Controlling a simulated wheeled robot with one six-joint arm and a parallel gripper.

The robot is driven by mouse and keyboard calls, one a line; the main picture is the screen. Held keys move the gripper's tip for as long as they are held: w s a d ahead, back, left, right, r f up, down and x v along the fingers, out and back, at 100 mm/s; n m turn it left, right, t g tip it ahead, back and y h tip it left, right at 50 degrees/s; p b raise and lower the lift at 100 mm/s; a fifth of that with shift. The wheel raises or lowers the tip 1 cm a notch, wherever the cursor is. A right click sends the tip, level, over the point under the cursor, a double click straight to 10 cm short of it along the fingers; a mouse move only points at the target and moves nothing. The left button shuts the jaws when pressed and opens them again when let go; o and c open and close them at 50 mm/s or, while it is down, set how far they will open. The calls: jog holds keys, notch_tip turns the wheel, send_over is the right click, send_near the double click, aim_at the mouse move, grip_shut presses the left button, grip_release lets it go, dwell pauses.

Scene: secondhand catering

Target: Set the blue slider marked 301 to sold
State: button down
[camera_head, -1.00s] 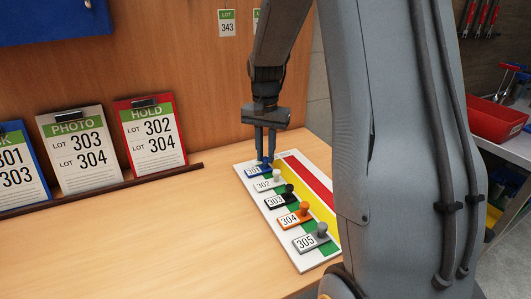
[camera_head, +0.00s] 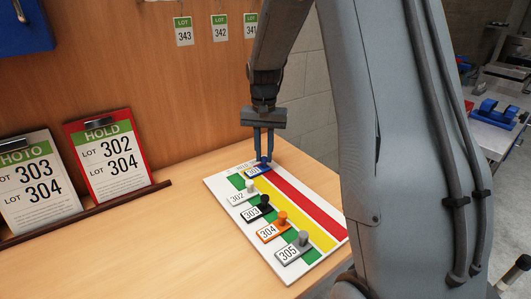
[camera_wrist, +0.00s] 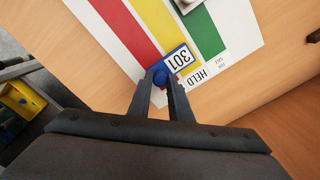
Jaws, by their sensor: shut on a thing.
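The blue slider marked 301 (camera_head: 255,171) is at the far end of a white board (camera_head: 222,195) with green, yellow and red stripes. In the wrist view its blue number plate (camera_wrist: 180,58) covers the end of the yellow stripe (camera_wrist: 156,22), beside the word HELD. Its round knob is on the side toward the red stripe (camera_wrist: 122,28); its exact place against the red band is partly hidden by the fingers. My gripper (camera_head: 264,157) points down and is shut on this knob; both fingers (camera_wrist: 160,84) show in the wrist view.
The sliders 302 (camera_head: 238,198), 303 (camera_head: 253,213), 304 (camera_head: 268,233) and 305 (camera_head: 289,253) have their knobs by the green stripe. A red HOLD clipboard (camera_head: 108,150) leans against the wall at left. The table (camera_head: 150,250) left of the board is clear.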

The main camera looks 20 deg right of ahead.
aim_at(265, 157)
jog(key=c, duration=1.6)
grip_release()
jog(key=shift+w+d, duration=0.1)
jog(key=shift+d, duration=0.25)
jog(key=shift+a, duration=0.1)
jog(key=shift+r, duration=0.15)
notch_tip(265, 157, up, 7)
jog(key=shift+r+b, duration=0.15)
jog(key=shift+b, duration=0.7)
jog(key=shift+r, duration=0.15)
jog(key=shift+a, duration=0.1)
